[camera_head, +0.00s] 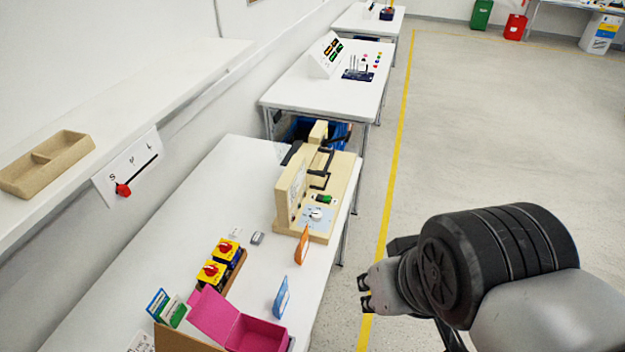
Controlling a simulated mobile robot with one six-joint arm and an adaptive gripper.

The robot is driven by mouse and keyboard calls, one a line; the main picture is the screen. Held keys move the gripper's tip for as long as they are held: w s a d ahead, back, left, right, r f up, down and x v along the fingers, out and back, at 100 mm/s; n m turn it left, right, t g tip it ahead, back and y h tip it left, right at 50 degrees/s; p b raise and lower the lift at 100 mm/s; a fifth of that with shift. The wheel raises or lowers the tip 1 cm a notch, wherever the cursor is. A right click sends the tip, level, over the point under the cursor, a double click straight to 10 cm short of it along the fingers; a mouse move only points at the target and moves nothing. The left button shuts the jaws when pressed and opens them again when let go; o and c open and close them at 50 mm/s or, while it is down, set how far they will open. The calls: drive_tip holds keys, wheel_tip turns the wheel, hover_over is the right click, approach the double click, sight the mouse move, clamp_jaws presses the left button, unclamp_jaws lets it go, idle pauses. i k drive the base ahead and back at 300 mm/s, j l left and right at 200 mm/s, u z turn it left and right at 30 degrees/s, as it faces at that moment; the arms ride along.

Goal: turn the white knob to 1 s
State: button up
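The white knob (316,213) sits on a pale plate on the base of a wooden fixture (344,192), near its front end. The knob is small here, and I cannot read its markings or setting. A green switch (324,198) is just behind it. My gripper (364,293) is to the right of the table and nearer the camera than the knob, well apart from it. Its two dark fingertips are spread with nothing between them. My arm fills the lower right.
On the white table (222,188) stand an orange sign (302,245), a blue sign (281,297), yellow boxes with red knobs (212,273) and an open pink box (238,325). A shelf with a wooden tray (46,163) is at left. Floor at right is clear.

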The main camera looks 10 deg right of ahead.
sight(316, 216)
drive_tip(key=i+l+z, duration=0.1)
drive_tip(key=i+l, duration=0.8)
drive_tip(key=i, duration=0.1)
